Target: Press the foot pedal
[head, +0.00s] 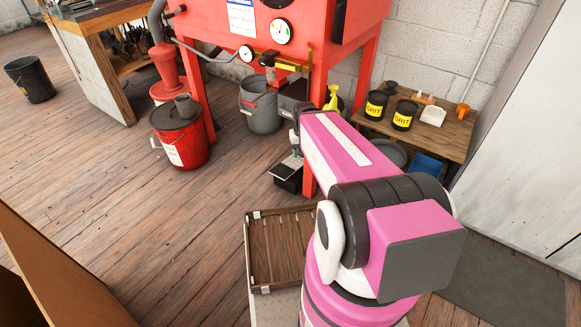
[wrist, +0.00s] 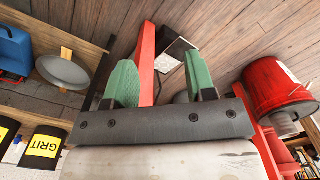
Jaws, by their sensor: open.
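The foot pedal (head: 287,179) is a black box-like unit with a pale metal plate on top. It sits on the wood floor below the red blasting cabinet, beside a red leg. My gripper (head: 295,148) hangs over it in the head view, its fingers small and partly hidden by my arm. In the wrist view, the green-padded fingers of my gripper (wrist: 161,82) are apart with nothing held. The pedal's pale plate (wrist: 178,48) shows beyond them, partly hidden by a finger. I cannot tell whether the fingers touch the pedal.
The red cabinet (head: 240,27) stands on red legs (head: 197,100). A grey bucket (head: 262,108) and a red bucket (head: 182,145) stand to the left. A low wooden bench (head: 440,135) with grit cans (head: 375,105) is at right. A slatted crate (head: 272,280) lies close to my arm.

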